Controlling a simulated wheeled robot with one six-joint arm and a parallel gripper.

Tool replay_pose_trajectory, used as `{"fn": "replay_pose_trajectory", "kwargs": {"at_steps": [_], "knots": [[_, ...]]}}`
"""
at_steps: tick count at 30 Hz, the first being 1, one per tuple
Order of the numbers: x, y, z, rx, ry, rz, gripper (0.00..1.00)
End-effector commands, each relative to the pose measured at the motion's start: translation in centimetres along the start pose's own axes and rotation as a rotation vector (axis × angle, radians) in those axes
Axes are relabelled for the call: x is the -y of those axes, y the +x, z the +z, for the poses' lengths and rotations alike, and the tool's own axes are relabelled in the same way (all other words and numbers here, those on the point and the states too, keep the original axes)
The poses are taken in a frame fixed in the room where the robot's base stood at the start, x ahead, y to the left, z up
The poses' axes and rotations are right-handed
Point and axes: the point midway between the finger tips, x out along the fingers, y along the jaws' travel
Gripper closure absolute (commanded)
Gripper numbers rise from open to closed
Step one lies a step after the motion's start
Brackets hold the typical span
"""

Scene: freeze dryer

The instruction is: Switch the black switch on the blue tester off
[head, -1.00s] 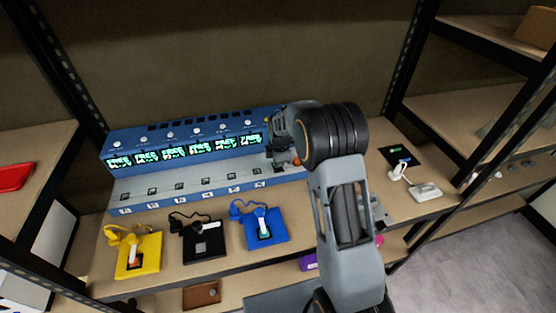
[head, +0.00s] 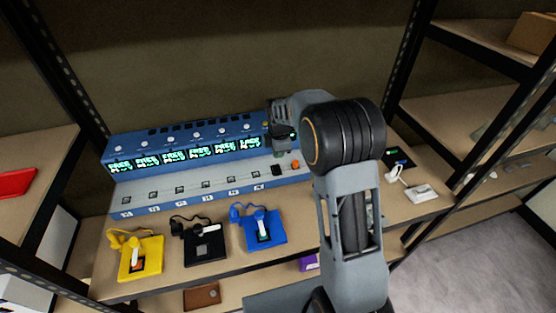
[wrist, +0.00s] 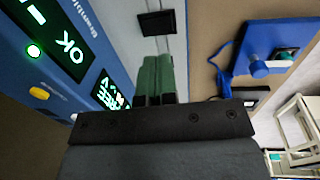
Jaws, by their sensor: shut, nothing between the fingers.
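The blue tester (head: 125,204) stands along the back of the shelf, with lit green displays and a sloped grey front. A black switch (head: 277,170) sits at the right end of that front, beside an orange button (head: 295,165). In the wrist view a black square switch (wrist: 157,35) lies just beyond the fingertips, apart from them in the picture; its on or off position cannot be told. My gripper (head: 284,148) is shut and empty over the tester's right end. Its green fingers (wrist: 157,78) are together in the wrist view.
A yellow box (head: 150,262), a black box (head: 217,238) and a blue box (head: 275,238) with cables lie in front of the tester. A white device (head: 424,194) lies to the right. Black shelf posts (head: 397,85) flank the space.

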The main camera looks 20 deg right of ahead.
Motion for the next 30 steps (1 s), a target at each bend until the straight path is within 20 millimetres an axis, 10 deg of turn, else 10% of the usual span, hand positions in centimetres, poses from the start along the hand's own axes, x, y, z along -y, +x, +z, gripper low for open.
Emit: {"fn": "replay_pose_trajectory", "kwargs": {"at_steps": [12, 30], "knots": [[0.0, -5.3, 0.0, 0.000, 0.000, 0.000, 1.00], [-0.5, -5.2, 0.0, 0.000, 0.000, 0.003, 1.00]]}}
